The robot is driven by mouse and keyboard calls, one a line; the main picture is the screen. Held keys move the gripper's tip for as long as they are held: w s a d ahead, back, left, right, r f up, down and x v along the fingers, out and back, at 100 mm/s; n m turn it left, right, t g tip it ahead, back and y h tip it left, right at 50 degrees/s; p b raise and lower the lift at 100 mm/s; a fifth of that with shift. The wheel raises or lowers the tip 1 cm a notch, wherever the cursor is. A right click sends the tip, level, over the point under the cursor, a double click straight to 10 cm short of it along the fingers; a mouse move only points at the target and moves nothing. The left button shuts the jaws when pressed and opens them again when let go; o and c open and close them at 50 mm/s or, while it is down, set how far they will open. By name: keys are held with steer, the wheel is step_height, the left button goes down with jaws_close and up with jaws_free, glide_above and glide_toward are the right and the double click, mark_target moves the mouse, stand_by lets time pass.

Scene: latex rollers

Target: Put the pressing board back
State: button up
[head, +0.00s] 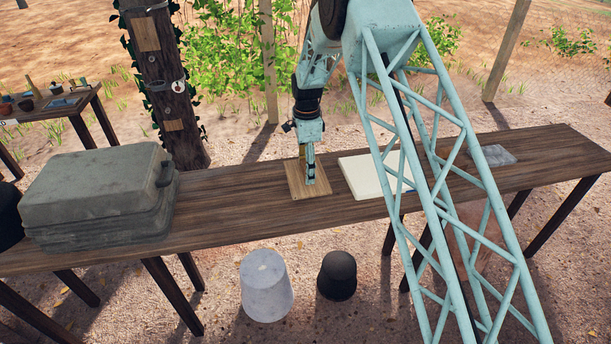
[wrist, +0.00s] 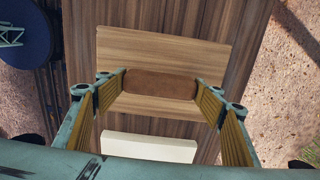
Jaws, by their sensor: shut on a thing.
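The pressing board (head: 296,186) is a flat, light-brown wooden board on or just over the middle of the long table. In the wrist view the board (wrist: 165,52) shows with a darker brown handle block (wrist: 160,84) across it. My gripper (head: 310,180) points straight down over the board. In the wrist view my gripper (wrist: 161,86) has its two fingers at the two ends of the handle, shut on it. I cannot tell whether the board touches the table. The gripper hides part of the board in the head view.
The dark wooden table (head: 225,206) has bare room left of the board. A white slab (head: 362,178) lies just right of it. A grey case (head: 98,198) stands at the left end, and a grey flat piece (head: 496,155) lies farther right. A white bucket (head: 266,285) and black pot (head: 337,276) stand in front.

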steer(key=shift+w+a, duration=0.2)
steer(key=shift+f, duration=1.8)
steer(key=shift+f, duration=0.15)
steer(key=o, duration=0.8)
step_height(320, 180, up, 11)
steer(key=shift+f, duration=0.15)
steer(key=shift+r, duration=0.8)
steer(key=shift+r, duration=0.1)
